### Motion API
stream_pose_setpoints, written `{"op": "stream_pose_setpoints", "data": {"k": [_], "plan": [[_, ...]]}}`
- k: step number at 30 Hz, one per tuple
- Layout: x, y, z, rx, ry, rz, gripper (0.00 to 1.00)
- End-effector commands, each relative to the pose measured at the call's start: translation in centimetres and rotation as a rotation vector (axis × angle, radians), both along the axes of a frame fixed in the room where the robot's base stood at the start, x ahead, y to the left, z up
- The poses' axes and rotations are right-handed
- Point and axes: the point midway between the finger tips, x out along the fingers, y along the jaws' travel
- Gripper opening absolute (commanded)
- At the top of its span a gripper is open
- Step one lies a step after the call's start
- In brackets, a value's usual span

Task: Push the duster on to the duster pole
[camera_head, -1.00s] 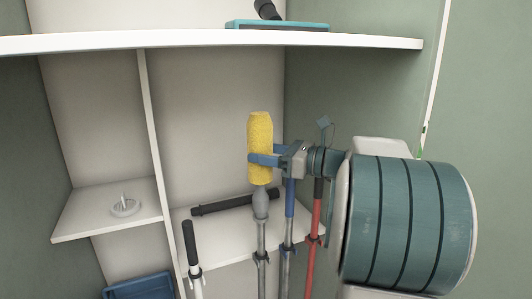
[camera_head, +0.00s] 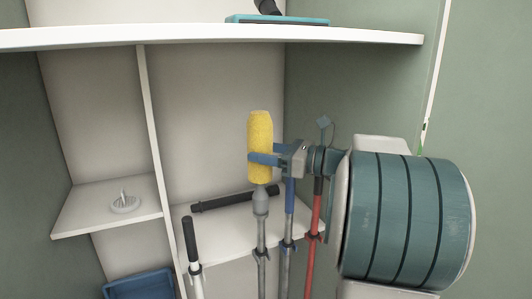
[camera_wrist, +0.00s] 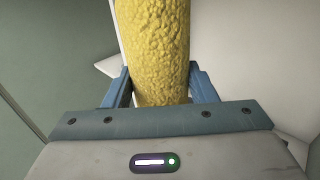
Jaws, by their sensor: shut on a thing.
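The yellow duster (camera_head: 260,133) stands upright in the head view, directly above the grey duster pole (camera_head: 261,230). The grey top of the pole (camera_head: 261,200) meets or nearly meets the lower end of the duster; I cannot tell how far it is inside. My gripper (camera_head: 264,159) reaches in from the right and is shut on the duster at its lower half. In the wrist view the duster (camera_wrist: 155,50) fills the gap between the two blue fingers (camera_wrist: 160,88). The duster's lower end is hidden in the wrist view.
A blue-handled pole (camera_head: 289,205) and a red pole (camera_head: 315,215) stand close to the right, under my gripper. A black-topped white pole (camera_head: 190,240) stands to the left. A black tube (camera_head: 235,199) lies on the shelf behind. A white shelf (camera_head: 160,41) spans above.

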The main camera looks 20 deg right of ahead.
Motion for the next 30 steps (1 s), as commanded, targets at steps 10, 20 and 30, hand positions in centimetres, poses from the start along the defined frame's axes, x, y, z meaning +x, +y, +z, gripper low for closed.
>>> {"op": "stream_pose_setpoints", "data": {"k": [10,20,30], "plan": [[0.0,0.0,-0.5,0.0,0.0,0.0,0.29],[0.0,0.0,-0.9,0.0,0.0,0.0,0.29],[0.0,0.0,-1.2,0.0,0.0,0.0,0.62]]}}
